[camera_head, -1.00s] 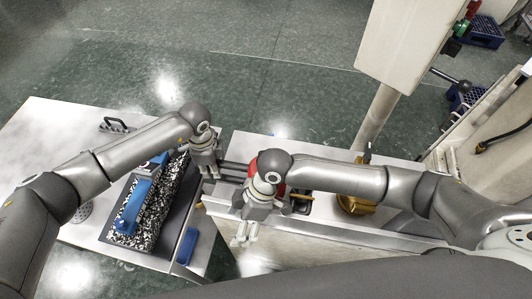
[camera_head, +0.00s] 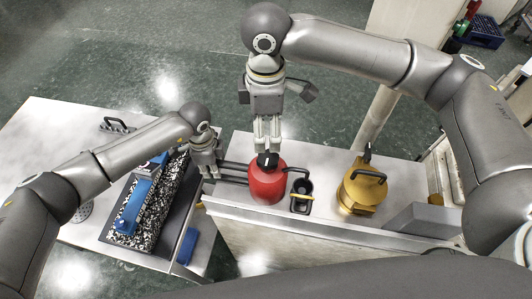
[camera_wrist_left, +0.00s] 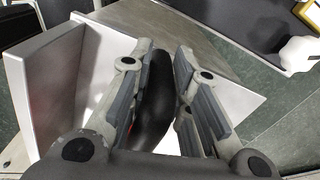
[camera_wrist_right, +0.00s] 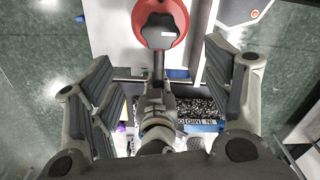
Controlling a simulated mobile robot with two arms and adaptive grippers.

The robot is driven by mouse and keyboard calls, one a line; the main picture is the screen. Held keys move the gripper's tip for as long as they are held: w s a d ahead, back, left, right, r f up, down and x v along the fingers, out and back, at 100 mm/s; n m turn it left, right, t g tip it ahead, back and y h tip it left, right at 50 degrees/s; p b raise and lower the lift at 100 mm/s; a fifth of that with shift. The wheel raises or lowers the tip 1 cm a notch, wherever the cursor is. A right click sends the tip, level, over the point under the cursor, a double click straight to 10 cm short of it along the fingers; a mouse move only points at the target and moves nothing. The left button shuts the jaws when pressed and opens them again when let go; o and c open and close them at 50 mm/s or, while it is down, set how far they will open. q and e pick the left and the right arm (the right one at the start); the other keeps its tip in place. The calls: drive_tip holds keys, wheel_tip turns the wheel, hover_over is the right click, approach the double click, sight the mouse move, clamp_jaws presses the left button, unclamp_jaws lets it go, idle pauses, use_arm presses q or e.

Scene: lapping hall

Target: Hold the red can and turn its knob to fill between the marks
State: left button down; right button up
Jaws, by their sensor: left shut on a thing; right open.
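The red can (camera_head: 266,182) stands upright on the metal bench, with a black knob (camera_head: 268,160) on top and a black spout (camera_head: 298,170) on its right. In the right wrist view the can (camera_wrist_right: 178,38) shows at the top with its knob (camera_wrist_right: 160,30). My left gripper (camera_head: 212,172) is shut on the can's dark handle (camera_head: 235,168); the left wrist view shows the handle (camera_wrist_left: 154,100) between its fingers. My right gripper (camera_head: 267,143) is open and empty, pointing down just above and behind the knob. A small dark cup (camera_head: 302,205) with a yellow edge sits beneath the spout. Its marks and level are unreadable.
A yellow can (camera_head: 364,188) with a black handle stands to the right on the bench. On the left table (camera_head: 42,125) lie a speckled block (camera_head: 153,222) with a blue handle and a dark rack-shaped handle (camera_head: 117,125). A pale post (camera_head: 377,128) rises behind.

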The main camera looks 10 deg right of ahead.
sight(266, 157)
wheel_tip(266, 157, down, 11)
drive_tip(key=shift+f, duration=0.2)
idle(0.3)
drive_tip(key=c, duration=1)
drive_tip(key=shift+c, duration=0.2)
drive_tip(key=shift+w+m, duration=0.15)
drive_tip(key=shift+m, duration=2.65)
drive_tip(key=o, duration=1)
